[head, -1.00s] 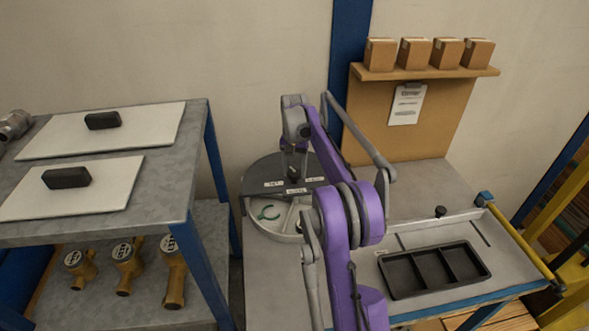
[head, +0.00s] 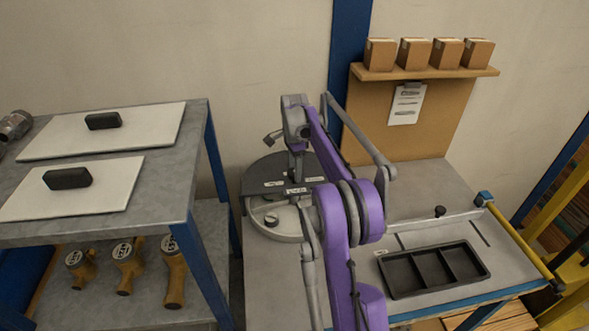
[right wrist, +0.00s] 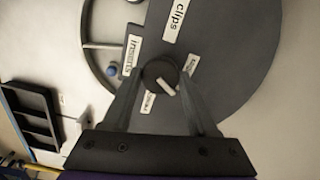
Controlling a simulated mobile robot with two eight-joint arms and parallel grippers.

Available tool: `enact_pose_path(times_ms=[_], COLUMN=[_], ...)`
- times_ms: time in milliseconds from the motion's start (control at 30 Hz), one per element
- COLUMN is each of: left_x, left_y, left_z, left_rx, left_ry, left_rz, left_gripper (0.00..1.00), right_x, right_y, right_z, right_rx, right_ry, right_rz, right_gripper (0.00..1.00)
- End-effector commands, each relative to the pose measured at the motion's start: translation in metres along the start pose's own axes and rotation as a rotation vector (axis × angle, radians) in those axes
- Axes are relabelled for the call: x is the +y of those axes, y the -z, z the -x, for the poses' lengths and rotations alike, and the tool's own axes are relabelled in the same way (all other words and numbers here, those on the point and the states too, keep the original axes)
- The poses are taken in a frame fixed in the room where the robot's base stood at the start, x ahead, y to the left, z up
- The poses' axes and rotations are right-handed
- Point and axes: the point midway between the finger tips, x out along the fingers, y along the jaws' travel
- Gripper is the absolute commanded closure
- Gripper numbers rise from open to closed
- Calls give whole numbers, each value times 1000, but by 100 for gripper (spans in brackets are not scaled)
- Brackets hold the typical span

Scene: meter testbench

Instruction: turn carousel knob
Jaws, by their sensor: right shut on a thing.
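The carousel (head: 256,183) is a round grey tray with a dark cover, on the bench left of my right arm. Its cover carries white labels; "clips" and "inserts" can be read in the right wrist view. The dark round knob (right wrist: 154,72) with a white pointer mark sits at the carousel's centre. My right gripper (right wrist: 162,84) is shut on the knob, one finger on each side. In the head view the right gripper (head: 296,170) hides the knob. My left gripper is not in view.
A black tray with compartments (head: 464,243) lies on the bench at right. A small black knob (head: 440,211) stands behind it. A shelf unit (head: 190,155) with white boards and brass meters (head: 125,264) stands at left. Small boxes (head: 415,53) sit on the back panel's shelf.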

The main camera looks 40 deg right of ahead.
Motion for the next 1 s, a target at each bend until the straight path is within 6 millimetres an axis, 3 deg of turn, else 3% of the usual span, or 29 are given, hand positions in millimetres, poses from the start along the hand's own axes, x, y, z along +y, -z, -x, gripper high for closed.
enact_pose_path(times_ms=[1000], left_x=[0], left_y=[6], left_z=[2], left_rx=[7], left_ry=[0], left_rz=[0], left_gripper=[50], right_x=[0], right_y=[0], right_z=[1], right_rx=[0], right_ry=[1], right_rz=[-966], right_gripper=[97])
